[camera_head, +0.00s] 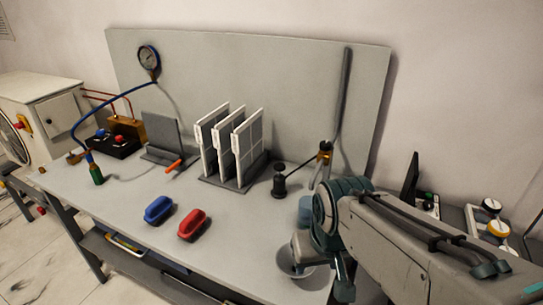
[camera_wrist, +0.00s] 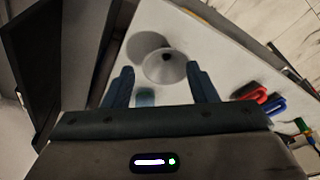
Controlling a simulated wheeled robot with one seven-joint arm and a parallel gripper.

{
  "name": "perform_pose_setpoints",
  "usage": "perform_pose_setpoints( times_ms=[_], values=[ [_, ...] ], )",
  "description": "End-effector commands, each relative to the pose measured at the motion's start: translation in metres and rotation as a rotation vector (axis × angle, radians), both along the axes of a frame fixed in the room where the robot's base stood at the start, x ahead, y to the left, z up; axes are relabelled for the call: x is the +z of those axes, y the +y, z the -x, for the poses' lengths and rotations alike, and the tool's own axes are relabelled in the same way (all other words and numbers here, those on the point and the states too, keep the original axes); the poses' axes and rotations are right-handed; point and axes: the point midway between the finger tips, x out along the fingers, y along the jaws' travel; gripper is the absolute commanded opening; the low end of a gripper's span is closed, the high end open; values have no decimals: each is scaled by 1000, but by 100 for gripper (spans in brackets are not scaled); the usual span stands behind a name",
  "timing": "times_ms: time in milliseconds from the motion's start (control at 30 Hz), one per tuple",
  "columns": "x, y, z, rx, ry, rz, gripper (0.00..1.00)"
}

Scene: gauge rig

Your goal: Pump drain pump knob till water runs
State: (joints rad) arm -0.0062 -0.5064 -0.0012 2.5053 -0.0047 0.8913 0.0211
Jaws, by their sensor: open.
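A black knob (camera_head: 280,168) stands upright on a short dark body on the bench, right of the white panels; it looks like the drain pump knob. A thin dark rod runs from it toward a brass fitting (camera_head: 325,150). My gripper (camera_wrist: 160,68) is open and empty in the wrist view, its two dark blue fingers apart. A pale bowl or funnel (camera_wrist: 166,70) with a dark centre shows between and beyond the fingertips. It also shows in the head view (camera_head: 290,265), partly behind my arm. I see no running water.
A bluish cup (camera_head: 305,211) stands close to my wrist. White panels (camera_head: 246,146) stand in a rack (camera_head: 222,183) left of the knob. Blue (camera_head: 158,209) and red (camera_head: 192,224) handled blocks lie toward the front. A gauge (camera_head: 148,57) and blue hose are at the left.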

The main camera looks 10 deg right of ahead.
Motion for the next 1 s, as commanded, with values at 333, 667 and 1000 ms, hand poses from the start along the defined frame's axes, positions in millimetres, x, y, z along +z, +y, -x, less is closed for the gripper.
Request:
perform_pose_setpoints(
  times_ms=[333,667,1000],
  values=[
    [0,0,0,0,0,0,0],
    [0,0,0,0,0,0,0],
    [0,0,0,0,0,0,0]
  ],
)
